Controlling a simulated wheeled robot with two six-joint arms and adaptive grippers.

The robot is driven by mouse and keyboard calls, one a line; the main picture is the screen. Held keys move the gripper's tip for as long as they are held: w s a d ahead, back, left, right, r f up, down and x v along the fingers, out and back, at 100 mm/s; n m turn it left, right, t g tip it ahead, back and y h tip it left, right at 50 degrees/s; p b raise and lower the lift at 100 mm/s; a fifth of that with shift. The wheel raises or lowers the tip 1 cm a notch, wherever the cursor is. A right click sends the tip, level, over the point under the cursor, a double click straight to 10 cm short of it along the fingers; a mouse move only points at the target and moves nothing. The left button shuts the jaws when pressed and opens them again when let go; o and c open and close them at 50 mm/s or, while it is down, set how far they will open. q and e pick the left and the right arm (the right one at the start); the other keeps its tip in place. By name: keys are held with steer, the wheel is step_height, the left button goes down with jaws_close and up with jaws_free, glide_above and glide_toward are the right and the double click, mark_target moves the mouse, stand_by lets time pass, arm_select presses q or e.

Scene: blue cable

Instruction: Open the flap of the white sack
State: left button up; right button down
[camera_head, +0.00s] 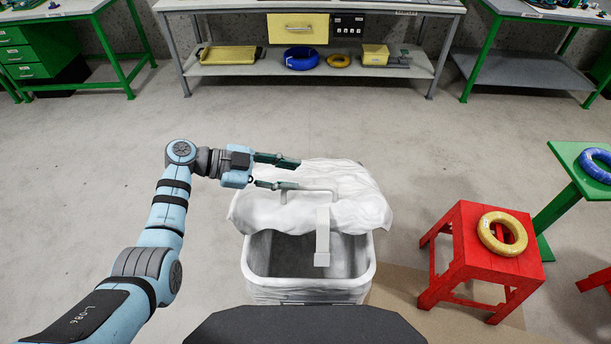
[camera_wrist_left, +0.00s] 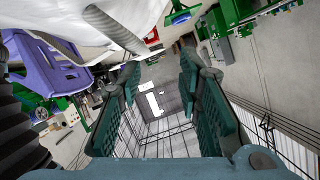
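The white sack (camera_head: 360,215) lines a wire-framed bin. Its crumpled cloth covers the back part, and the grey-white inside (camera_head: 285,255) shows at the front. A pale bent bar (camera_head: 322,235) stands over the cloth and hangs down in front of it. My left gripper (camera_head: 292,174) is open and empty, at the left back of the cloth by the bar's upper end. In the left wrist view, my left gripper (camera_wrist_left: 159,70) has its fingers apart, with white cloth (camera_wrist_left: 55,18) and a grey tube (camera_wrist_left: 112,28) at upper left. I cannot tell whether a finger touches the cloth. My right gripper is out of view.
A red stool (camera_head: 480,255) with a yellow cable coil (camera_head: 503,233) stands right of the bin. A green table (camera_head: 570,170) with a blue coil (camera_head: 597,163) is farther right. A workbench (camera_head: 310,70) stands at the back. The floor between is clear.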

arm_select(q)
steer(key=v, duration=0.6)
steer(key=shift+a, duration=0.4)
steer(key=shift+r, duration=0.1)
